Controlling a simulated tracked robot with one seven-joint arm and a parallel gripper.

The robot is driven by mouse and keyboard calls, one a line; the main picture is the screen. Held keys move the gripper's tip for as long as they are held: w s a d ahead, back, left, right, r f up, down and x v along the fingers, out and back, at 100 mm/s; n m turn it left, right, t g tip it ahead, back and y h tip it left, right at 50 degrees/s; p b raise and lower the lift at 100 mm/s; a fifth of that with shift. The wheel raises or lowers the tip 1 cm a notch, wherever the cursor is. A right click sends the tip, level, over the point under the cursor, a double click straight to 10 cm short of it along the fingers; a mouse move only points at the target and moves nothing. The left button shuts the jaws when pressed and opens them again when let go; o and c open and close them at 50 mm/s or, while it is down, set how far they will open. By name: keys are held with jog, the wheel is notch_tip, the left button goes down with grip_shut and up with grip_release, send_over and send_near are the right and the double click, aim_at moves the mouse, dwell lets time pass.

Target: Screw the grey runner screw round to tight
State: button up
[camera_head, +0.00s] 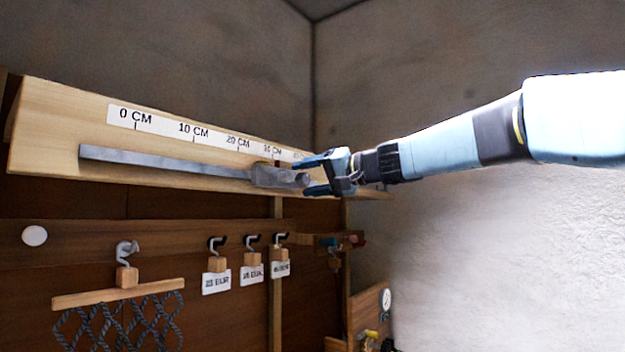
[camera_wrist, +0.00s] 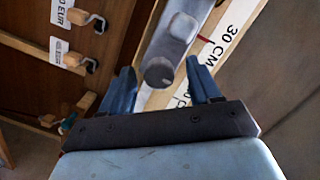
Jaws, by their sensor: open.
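The grey runner screw (camera_wrist: 158,72) shows in the wrist view as a round knob on the near face of the grey runner (camera_wrist: 178,32). In the head view the runner (camera_head: 270,175) sits at the right end of a long grey rail (camera_head: 165,162), near the 30 cm mark, and the screw (camera_head: 301,180) faces my gripper. My gripper (camera_head: 312,174) is open, with its blue fingers on either side of the screw's end in the head view. In the wrist view the fingers (camera_wrist: 160,88) stand apart and the screw lies between and just beyond them. I cannot tell whether either finger touches it.
The rail lies along a wooden board (camera_head: 55,130) with a centimetre scale (camera_head: 195,132). Below, hooks hold price tags (camera_head: 216,282), and a wooden hanger (camera_head: 118,293) carries a dark net. A red mark shows on the scale (camera_wrist: 222,35). The right side by the white wall (camera_head: 480,260) is free.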

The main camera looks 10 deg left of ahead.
jog(key=v, duration=1.3)
jog(key=shift+s+d, duration=0.1)
dwell(1.1)
jog(key=s+d+f+m+h, duration=0.1)
jog(key=s+d+f+h, duration=0.4)
jog(key=f, duration=0.7)
jog(key=s+d+f+m+h, duration=0.1)
jog(key=s+d+f+h, duration=0.4)
jog(key=s+d+f, duration=0.4)
jog(key=s+d+f+m+t+h, duration=0.1)
jog(key=s+d+f+h, duration=0.5)
jog(key=d+f, duration=0.8)
jog(key=shift+s+d+f+m, duration=0.3)
jog(key=shift+s+f+m, duration=0.2)
jog(key=shift+s+f, duration=0.35)
